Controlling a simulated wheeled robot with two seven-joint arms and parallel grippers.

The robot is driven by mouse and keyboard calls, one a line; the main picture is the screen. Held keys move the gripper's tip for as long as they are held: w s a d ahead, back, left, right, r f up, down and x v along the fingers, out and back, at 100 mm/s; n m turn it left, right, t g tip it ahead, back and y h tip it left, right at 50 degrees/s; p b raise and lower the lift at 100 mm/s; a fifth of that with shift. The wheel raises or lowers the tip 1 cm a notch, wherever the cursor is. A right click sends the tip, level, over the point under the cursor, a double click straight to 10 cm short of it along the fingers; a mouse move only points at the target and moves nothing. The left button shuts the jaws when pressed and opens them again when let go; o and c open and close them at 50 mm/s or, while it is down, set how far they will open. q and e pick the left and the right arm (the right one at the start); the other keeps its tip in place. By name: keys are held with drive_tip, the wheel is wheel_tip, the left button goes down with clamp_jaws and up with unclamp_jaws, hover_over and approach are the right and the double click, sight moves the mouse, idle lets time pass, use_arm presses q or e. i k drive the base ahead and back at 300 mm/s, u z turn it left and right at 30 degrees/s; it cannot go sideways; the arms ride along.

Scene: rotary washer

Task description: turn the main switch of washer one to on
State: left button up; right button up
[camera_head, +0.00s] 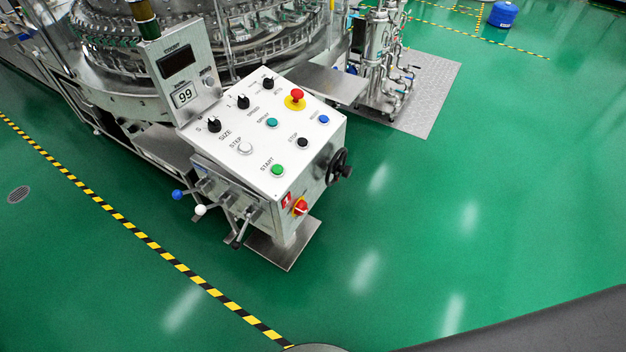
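The washer (110,72) is a large steel rotary machine at the upper left. Its control box (226,130) stands in front of it, with a white sloped panel of knobs and buttons. A red and yellow rotary switch (300,207), which looks like the main switch, sits low on the box's near side face. A small red label (286,199) is left of it. The switch is too small to tell its position. Neither of my grippers is in view.
A black handwheel (338,167) sticks out right of the switch. Levers with blue (177,195) and white (201,210) balls stick out at the box's left. Green floor (430,230) is clear in front and right. A yellow-black floor stripe (135,228) runs along the left.

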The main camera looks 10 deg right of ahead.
sight(301, 207)
drive_tip(key=z, duration=2.65)
drive_tip(key=i, duration=2.2)
drive_tip(key=u, duration=3)
